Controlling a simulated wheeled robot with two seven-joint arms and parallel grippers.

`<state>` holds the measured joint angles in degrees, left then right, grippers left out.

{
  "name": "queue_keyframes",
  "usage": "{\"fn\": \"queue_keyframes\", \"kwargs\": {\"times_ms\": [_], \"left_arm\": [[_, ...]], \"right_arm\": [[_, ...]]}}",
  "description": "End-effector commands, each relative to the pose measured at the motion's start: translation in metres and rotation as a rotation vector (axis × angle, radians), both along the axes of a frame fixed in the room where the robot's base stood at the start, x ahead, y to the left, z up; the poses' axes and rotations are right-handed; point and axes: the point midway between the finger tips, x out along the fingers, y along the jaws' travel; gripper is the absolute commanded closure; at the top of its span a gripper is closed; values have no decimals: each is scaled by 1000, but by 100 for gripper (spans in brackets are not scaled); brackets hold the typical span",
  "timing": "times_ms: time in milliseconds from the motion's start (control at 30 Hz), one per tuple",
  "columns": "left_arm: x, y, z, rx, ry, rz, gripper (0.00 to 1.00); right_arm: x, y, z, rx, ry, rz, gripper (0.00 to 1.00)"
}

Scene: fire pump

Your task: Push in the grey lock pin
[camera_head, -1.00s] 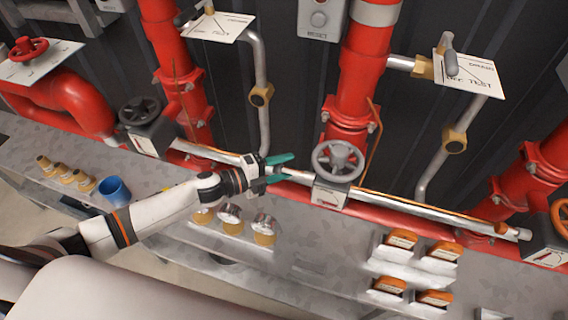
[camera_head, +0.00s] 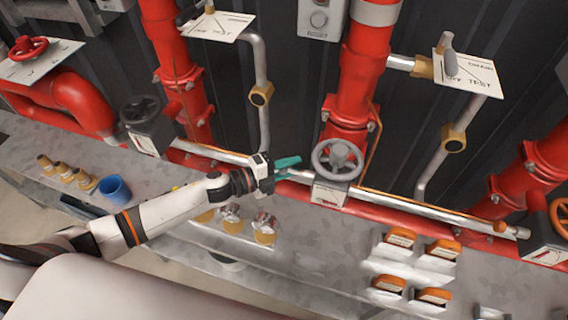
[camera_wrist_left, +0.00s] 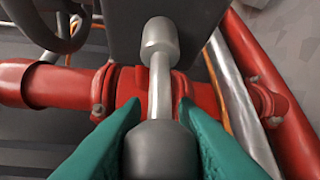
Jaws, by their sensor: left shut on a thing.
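The grey lock pin (camera_wrist_left: 159,150) shows in the left wrist view as a dark rounded knob on a thin shaft. The shaft leads to a lighter grey cylinder at a dark box. My left gripper (camera_head: 292,167) has teal fingers and reaches the pin from the left of the grey-wheeled valve box (camera_head: 330,193). In the left wrist view the fingers of my left gripper (camera_wrist_left: 160,112) lie on both sides of the knob, shut on it. In the head view the fingers hide much of the pin. My right gripper is not in view.
A red pipe (camera_head: 355,85) rises behind the valve box. A long silver pipe (camera_head: 430,212) runs to the right. Orange boxes (camera_head: 400,238) stand at lower right.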

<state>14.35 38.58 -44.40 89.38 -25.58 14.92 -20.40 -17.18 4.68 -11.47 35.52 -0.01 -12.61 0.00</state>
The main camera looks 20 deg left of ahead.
Motion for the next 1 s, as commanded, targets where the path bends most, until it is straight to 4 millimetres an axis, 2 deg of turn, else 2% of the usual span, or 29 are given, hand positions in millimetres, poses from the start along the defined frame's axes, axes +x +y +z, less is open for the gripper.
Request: {"fn": "queue_keyframes", "kwargs": {"times_ms": [100,367,400,500,833,1000], "left_arm": [[-1,-17,1,-2,2,-1,100],[-2,-19,-1,-1,2,-3,100],[-2,-20,-1,-1,2,-3,68],[-2,-19,0,-1,2,-3,52],[-3,-16,0,0,1,0,51],[-17,-1,0,2,4,0,51]], "right_arm": [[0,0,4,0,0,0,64],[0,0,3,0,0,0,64],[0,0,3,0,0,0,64],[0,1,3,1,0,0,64],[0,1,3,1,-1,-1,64],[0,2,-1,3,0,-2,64]]}}
